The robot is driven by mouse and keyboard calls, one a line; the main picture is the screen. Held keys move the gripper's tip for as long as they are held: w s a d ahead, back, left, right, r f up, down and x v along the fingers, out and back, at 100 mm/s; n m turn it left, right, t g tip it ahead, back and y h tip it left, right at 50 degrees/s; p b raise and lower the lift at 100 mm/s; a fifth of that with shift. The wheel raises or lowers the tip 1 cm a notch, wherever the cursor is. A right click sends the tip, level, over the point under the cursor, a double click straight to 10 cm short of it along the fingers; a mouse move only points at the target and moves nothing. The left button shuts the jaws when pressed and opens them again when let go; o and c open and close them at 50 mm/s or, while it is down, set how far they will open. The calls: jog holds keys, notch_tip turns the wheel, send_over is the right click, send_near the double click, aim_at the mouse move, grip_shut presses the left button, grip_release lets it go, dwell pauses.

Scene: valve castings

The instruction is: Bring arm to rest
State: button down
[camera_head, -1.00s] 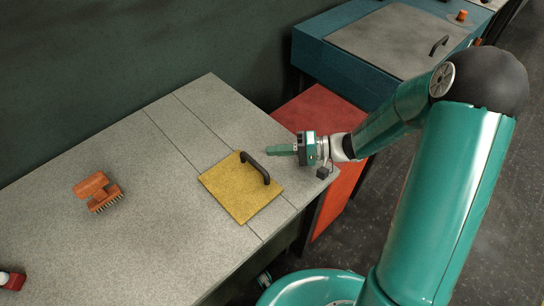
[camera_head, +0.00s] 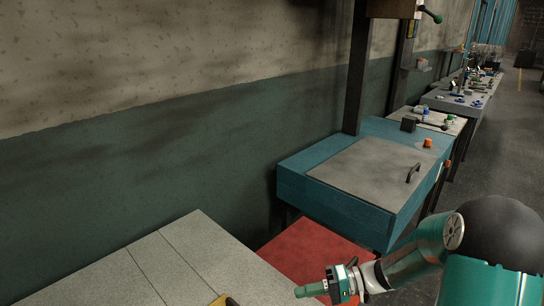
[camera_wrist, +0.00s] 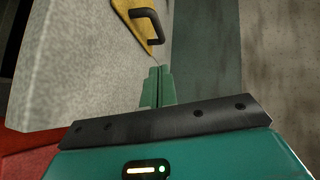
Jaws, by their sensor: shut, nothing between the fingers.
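My gripper (camera_head: 312,290) is shut and empty at the bottom of the head view, beside the right edge of the grey table (camera_head: 200,255). In the wrist view my gripper's green fingers (camera_wrist: 157,85) are together, with grey tabletop to their left. My arm is bent, with its dark elbow at the lower right of the head view.
A yellow plate (camera_wrist: 148,22) with a black handle lies on the table. A red surface (camera_head: 315,245) is beside the table. Behind it stands a teal cabinet (camera_head: 330,205) with a grey lid (camera_head: 370,170). More benches run along the wall; the right floor is clear.

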jog(key=s+d+r+m+t+h, duration=0.1)
jog(key=s+d+r+t+h, duration=0.2)
jog(key=s+r+h, duration=0.4)
jog(key=s+d+r+t+h, duration=0.3)
jog(key=s+r+h, duration=0.5)
jog(key=s+r, duration=0.1)
jog(key=shift+s+d+r+m+h, duration=0.2)
jog(key=shift+m+h, duration=0.1)
jog(key=shift+m, duration=0.1)
dwell(0.5)
